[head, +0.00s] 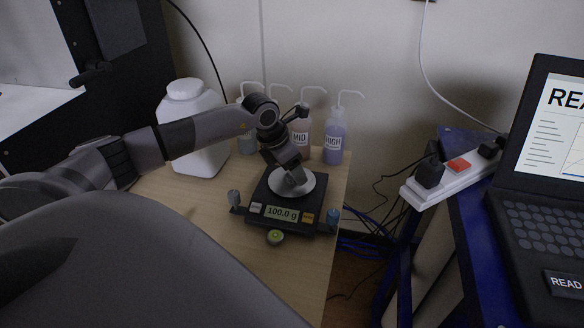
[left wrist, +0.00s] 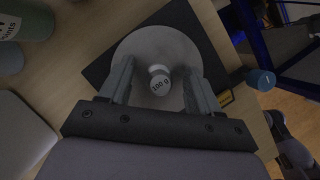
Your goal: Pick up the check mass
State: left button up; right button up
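The check mass (left wrist: 159,80) is a small silvery weight marked 100 g. In the left wrist view it stands on the round pan (left wrist: 146,44) of the balance, between the two fingers of my left gripper (left wrist: 155,82). The fingers are apart, with a gap on both sides of the mass. In the head view my left gripper (head: 295,176) points down over the pan (head: 312,184) and hides the mass. The black balance (head: 262,192) reads 100.0 g on its display (head: 282,213). My right gripper is in neither view.
A white jug (head: 192,130) and several wash bottles, one marked HIGH (head: 334,142), stand behind the balance on the wooden table (head: 310,262). A round green level (head: 275,237) is at the balance's front. A power strip (head: 450,178) and laptop (head: 545,200) are at right.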

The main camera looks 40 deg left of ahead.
pick_arm(q)
grip_shut()
jog(key=shift+r, duration=0.1)
